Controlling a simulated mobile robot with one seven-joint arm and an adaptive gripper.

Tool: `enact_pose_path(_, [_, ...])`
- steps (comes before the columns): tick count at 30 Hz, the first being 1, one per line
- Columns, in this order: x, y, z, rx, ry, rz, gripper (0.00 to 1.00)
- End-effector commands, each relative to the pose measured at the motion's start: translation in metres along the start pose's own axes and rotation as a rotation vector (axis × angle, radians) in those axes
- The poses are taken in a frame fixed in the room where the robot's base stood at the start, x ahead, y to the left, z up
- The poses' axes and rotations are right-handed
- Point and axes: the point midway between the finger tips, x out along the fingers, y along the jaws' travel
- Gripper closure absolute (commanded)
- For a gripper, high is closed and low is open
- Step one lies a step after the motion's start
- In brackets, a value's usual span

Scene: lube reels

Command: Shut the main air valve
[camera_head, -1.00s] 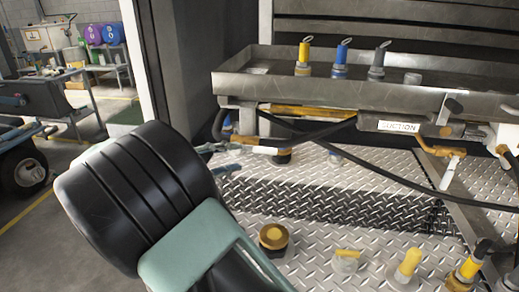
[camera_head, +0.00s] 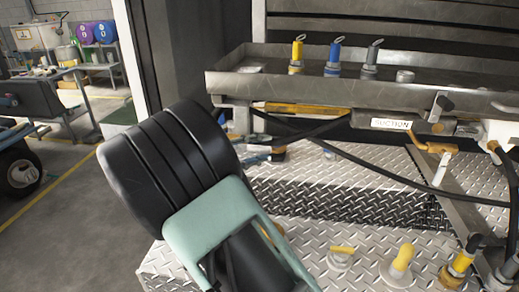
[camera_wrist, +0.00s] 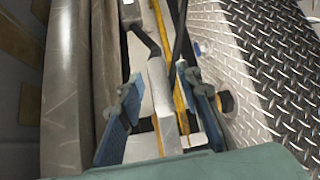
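My gripper (camera_head: 262,155) is below the left part of the metal tray, mostly behind my own arm in the head view. In the wrist view its two blue-grey fingers (camera_wrist: 157,80) are apart. A yellow bar (camera_head: 305,108) runs under the tray near the gripper. An orange-yellow handle (camera_head: 435,148) hangs right of the SUCTION label.
The metal tray (camera_head: 340,88) overhangs the gripper and holds yellow, blue and grey capped fittings. Black hoses (camera_head: 390,178) cross below it. Yellow-capped fittings (camera_head: 402,258) stand on the tread-plate deck (camera_head: 330,203). Open floor (camera_head: 75,245) lies at left.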

Motion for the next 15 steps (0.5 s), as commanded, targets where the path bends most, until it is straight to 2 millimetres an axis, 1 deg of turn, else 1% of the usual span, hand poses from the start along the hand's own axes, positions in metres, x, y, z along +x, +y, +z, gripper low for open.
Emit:
enact_pose_path(2, [-0.0001,-0.0001,0.0000,0.000,0.000,0.000,0.68])
enact_pose_path(9, [-0.0004,-0.0001,0.0000,0.000,0.000,0.000,0.94])
enact_pose_path(11, [-0.0004,0.0000,0.0000,0.000,0.000,0.000,1.00])
enact_pose_path(15, [-0.0005,0.0001,0.0000,0.000,0.000,0.000,1.00])
